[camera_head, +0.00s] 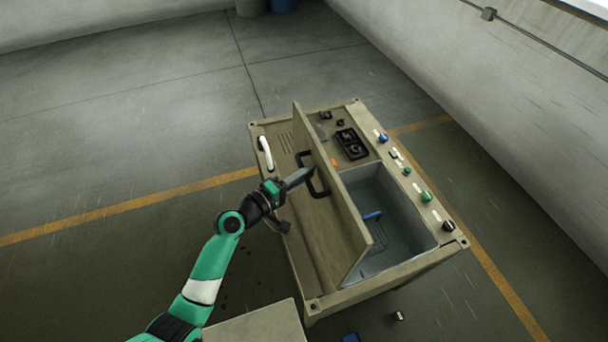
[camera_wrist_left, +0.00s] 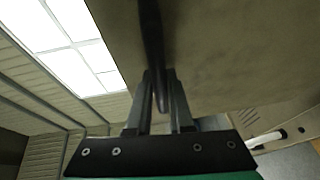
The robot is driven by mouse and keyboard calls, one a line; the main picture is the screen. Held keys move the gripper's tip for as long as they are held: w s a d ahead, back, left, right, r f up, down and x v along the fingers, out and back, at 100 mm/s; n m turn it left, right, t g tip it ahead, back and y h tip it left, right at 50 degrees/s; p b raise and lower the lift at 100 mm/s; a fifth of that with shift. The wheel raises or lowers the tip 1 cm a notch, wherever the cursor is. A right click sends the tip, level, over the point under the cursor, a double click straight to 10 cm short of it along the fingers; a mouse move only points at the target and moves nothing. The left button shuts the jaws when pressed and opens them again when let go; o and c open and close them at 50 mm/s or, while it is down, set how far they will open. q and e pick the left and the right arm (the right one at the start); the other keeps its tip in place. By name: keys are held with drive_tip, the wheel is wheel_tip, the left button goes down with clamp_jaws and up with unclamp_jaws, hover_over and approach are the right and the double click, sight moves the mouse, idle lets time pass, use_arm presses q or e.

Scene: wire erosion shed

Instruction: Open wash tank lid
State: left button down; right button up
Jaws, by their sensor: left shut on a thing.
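The wash tank (camera_head: 262,138) is a beige cabinet with a sunken grey basin (camera_head: 385,205). Its lid (camera_head: 335,212) stands raised on edge at the left side of the basin, which is uncovered. A black bar handle (camera_head: 308,160) is on the lid's left face. My left gripper (camera_head: 300,178) is shut on the handle. In the left wrist view the dark handle (camera_wrist_left: 150,35) runs down between my fingers, with the lid's face (camera_wrist_left: 230,55) behind it. My right gripper is not in view.
A blue-handled item (camera_head: 372,215) lies in the basin. Knobs and buttons (camera_head: 425,196) line the right edge, and a black panel (camera_head: 352,143) sits behind the basin. A white handle (camera_head: 265,152) is at the left. Small objects (camera_head: 398,316) lie on the floor in front.

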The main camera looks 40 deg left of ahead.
use_arm(q)
drive_tip(key=c, duration=0.8)
unclamp_jaws()
drive_tip(key=shift+s, duration=0.15)
drive_tip(key=v, duration=1.1)
drive_tip(key=shift+s, duration=0.3)
